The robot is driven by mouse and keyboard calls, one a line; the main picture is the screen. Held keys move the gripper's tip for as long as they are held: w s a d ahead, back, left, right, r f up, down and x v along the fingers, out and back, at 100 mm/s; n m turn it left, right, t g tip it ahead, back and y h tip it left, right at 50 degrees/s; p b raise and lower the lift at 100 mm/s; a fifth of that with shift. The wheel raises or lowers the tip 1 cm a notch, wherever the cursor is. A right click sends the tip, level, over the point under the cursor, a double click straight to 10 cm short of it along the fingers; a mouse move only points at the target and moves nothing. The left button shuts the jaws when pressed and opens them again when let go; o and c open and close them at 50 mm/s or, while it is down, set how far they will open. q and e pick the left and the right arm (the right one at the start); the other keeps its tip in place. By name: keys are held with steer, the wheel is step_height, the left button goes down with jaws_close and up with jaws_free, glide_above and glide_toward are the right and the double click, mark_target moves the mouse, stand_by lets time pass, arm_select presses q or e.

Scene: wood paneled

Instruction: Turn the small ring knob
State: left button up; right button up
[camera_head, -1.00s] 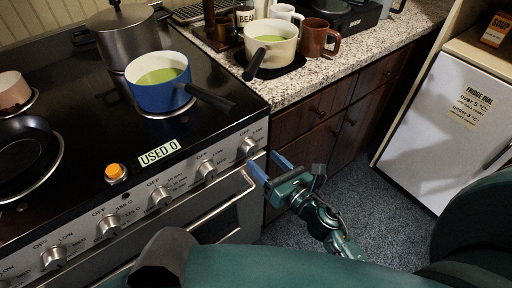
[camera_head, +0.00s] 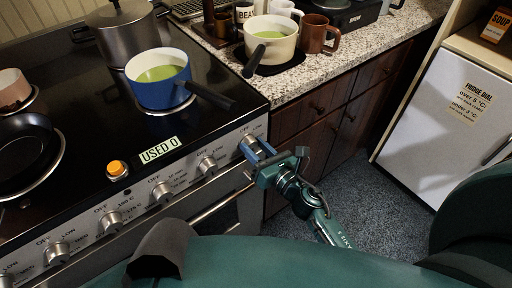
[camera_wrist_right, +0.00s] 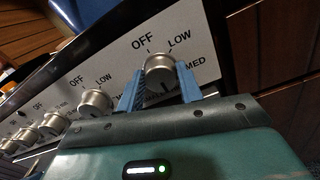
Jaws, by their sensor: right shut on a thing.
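The cooker's front panel (camera_head: 135,205) carries a row of silver knobs. The rightmost knob shows in the right wrist view (camera_wrist_right: 160,68), with OFF, LOW and MED printed around it. My right gripper (camera_head: 251,149) is at this knob, its two blue fingers on either side of it; the fingers also show in the right wrist view (camera_wrist_right: 160,88). The fingers are closed on the knob and partly cover it in the head view. The knob's exact pointer angle is hard to make out. My left gripper is not in view.
A blue pot (camera_head: 152,95) with green liquid stands on the hob, its handle over the front right. A black pan (camera_head: 22,150) and an orange button (camera_head: 117,169) are left. A cream pot (camera_head: 268,52) stands on the counter (camera_head: 325,66). Floor (camera_head: 375,195) is clear right.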

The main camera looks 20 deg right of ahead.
steer(key=c, duration=0.4)
